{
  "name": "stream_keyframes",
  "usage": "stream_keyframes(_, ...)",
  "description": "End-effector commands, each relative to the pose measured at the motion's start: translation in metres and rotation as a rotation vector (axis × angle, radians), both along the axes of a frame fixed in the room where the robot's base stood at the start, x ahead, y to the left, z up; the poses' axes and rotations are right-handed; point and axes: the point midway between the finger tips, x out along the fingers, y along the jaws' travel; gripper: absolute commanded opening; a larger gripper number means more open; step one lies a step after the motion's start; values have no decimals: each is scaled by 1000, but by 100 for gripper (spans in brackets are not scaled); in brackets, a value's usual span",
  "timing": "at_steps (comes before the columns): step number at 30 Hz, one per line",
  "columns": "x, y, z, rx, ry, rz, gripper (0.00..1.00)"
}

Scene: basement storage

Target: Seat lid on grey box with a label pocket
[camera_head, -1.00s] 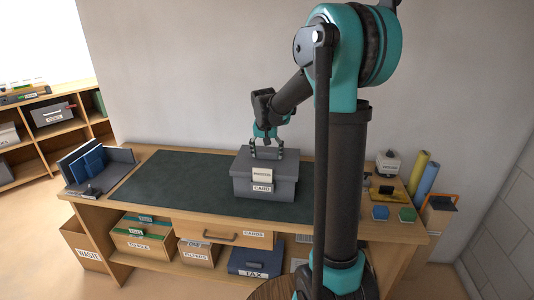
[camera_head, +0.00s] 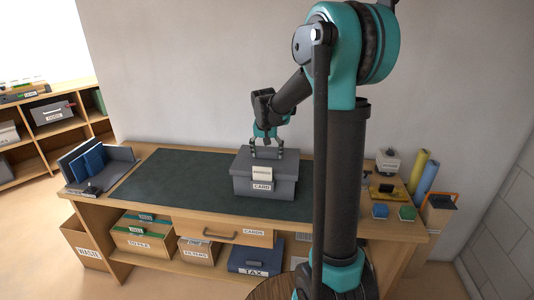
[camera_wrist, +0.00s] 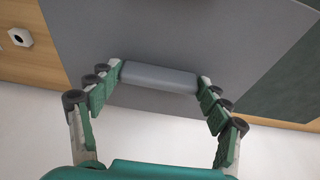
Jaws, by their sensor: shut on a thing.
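The grey box (camera_head: 285,189) stands on the dark mat at the right half of the bench, with a CARD label (camera_head: 262,187) on its front. The grey lid (camera_head: 240,163) lies over the top of the box and looks about level; I cannot tell whether its rim is fully down all round. A white card (camera_head: 262,173) shows at the front, above the label. My gripper (camera_head: 267,153) comes down from above and is shut on the lid's handle. In the wrist view the grey handle (camera_wrist: 160,77) spans between my fingertips, above the wide grey lid surface (camera_wrist: 160,35).
The dark mat (camera_head: 165,183) is clear left of the box. Blue binders (camera_head: 82,163) stand at the bench's left end. A wooden tray (camera_head: 390,190), small coloured blocks and rolled tubes (camera_head: 424,177) are at the right. Boxes sit on the shelf below.

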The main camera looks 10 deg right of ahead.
Motion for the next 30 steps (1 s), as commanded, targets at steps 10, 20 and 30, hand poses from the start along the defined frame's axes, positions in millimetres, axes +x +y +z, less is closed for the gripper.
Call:
stream_keyframes(10,0,0,0,0,1,0,100)
stream_keyframes(20,0,0,1,0,1,0,100)
stream_keyframes(30,0,0,20,0,1,0,100)
